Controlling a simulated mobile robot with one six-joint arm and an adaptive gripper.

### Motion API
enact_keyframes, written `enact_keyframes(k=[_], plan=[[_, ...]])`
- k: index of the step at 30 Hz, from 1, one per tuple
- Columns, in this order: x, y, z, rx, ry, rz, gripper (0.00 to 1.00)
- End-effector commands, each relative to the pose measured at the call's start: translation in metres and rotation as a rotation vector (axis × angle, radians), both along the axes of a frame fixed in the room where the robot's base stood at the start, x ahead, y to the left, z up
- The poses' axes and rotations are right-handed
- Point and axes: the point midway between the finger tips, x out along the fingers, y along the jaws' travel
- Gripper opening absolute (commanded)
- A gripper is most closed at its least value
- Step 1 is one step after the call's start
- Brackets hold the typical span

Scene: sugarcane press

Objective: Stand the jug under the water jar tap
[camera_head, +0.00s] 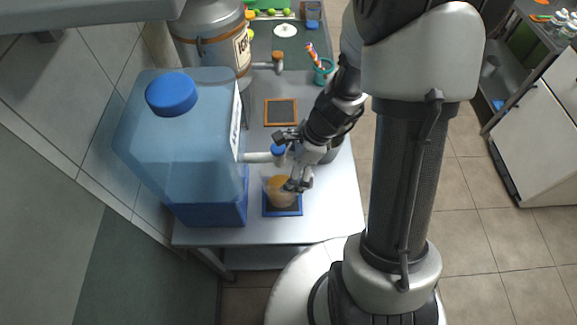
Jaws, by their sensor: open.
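The water jar (180,130) is a large translucent blue container with a round blue cap, at the left of the counter. Its tap (258,157) sticks out to the right, with a blue knob (278,150) at its end. The jug (277,190), clear with an amber tint, stands upright on a blue-edged mat (283,211) below the tap. My gripper (297,184) is open at the jug's right side, pointing down. Its fingers overlap the jug's right edge in the picture; I cannot tell whether they touch it.
A steel urn (210,40) with its own tap stands behind the jar. The counter's front right is clear. A white cabinet (540,140) stands far right.

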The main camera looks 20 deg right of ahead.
Motion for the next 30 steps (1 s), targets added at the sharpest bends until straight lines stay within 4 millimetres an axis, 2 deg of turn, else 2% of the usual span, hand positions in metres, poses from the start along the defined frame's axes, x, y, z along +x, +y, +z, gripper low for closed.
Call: enact_keyframes(k=[1,6,12,21,23,26,30], plan=[[0.0,-0.004,0.012,-0.001,-0.003,-0.002,1.0],[-0.004,-0.018,0.048,-0.003,-0.005,-0.004,1.0],[-0.009,-0.033,0.085,-0.002,-0.004,-0.004,1.0],[-0.014,-0.04,0.113,-0.011,-0.019,0.033,1.0],[-0.015,-0.036,0.125,-0.032,-0.049,0.099,1.0],[-0.023,-0.023,0.154,-0.092,-0.131,0.294,1.0],[-0.048,-0.003,0.204,-0.224,-0.278,0.679,1.0]])
